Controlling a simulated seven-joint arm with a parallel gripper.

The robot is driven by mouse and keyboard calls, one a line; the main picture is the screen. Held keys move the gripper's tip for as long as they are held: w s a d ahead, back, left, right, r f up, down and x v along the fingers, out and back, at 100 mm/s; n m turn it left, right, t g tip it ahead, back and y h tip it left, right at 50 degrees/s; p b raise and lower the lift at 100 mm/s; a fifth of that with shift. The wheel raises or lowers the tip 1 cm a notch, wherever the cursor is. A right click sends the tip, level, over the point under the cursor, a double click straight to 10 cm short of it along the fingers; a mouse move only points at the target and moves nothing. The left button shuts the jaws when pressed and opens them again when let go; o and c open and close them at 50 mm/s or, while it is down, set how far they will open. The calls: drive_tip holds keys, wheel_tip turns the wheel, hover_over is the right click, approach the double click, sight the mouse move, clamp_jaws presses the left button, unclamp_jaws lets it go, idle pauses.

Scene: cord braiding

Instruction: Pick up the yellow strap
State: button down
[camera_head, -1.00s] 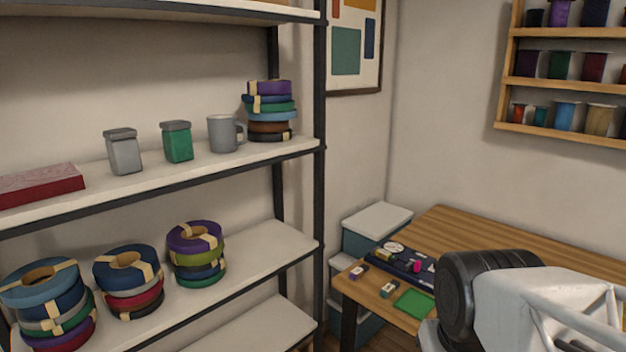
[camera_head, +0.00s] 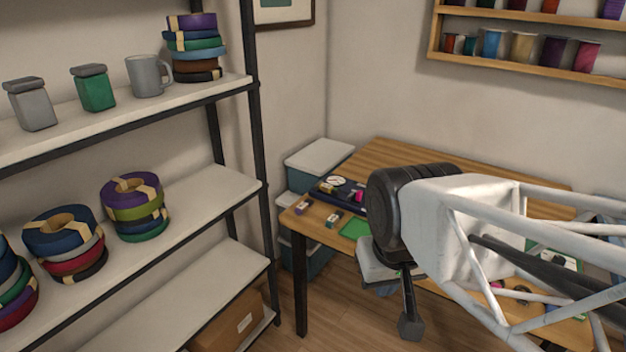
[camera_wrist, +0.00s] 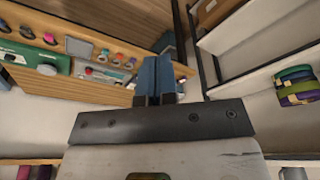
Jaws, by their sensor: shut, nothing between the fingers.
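I cannot make out a yellow strap for certain in either view. The purple-topped stack of rolls (camera_head: 137,207) on the shelf carries pale tan-yellow bands, and so does the blue-topped stack (camera_head: 62,240) beside it. My gripper (camera_wrist: 157,76) shows in the wrist view with its two blue fingers together and nothing between them. It is in the air, clear of the shelf and the table. In the head view my arm crosses in front of the table at the right and hides part of it.
The wooden table (camera_head: 400,153) holds a dark tray (camera_head: 325,192), a green mat (camera_head: 354,229) and small items. Lidded boxes (camera_head: 320,155) stand between table and shelf unit (camera_head: 262,165). A grey mug (camera_head: 148,76) and jars stand on the upper shelf. A spool rack (camera_head: 520,50) hangs above.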

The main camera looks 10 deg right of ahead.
drive_tip(key=c, duration=1.8)
unclamp_jaws()
drive_tip(key=o, duration=1.1)
drive_tip(key=shift+w, duration=0.1)
drive_tip(key=w+d+r+n+g, duration=0.1)
drive_tip(key=w+d+n, duration=0.1)
drive_tip(key=w, duration=1.7)
drive_tip(key=w+d+r+n, duration=0.1)
drive_tip(key=w+r+n, duration=0.15)
drive_tip(key=w, duration=1.65)
drive_tip(key=w+d+f+n, duration=0.1)
drive_tip(key=w+d+f, duration=0.1)
drive_tip(key=w+f, duration=0.6)
drive_tip(key=w+d+f+n+g, duration=0.1)
drive_tip(key=w+d+f+n, duration=0.1)
drive_tip(key=w+f, duration=0.5)
drive_tip(key=w+d+f+n, duration=0.1)
drive_tip(key=w+d+f, duration=0.2)
drive_tip(key=w+f, duration=0.5)
drive_tip(key=shift+w+f+n+g, duration=0.15)
drive_tip(key=shift+w+f, duration=0.05)
drive_tip(key=shift+w, duration=2.25)
drive_tip(key=shift+w+f+n+g, duration=0.1)
drive_tip(key=shift+w+f+g, duration=0.05)
drive_tip(key=shift+w, duration=2.25)
drive_tip(key=shift+w+f, duration=0.25)
drive_tip(key=shift+f, duration=0.05)
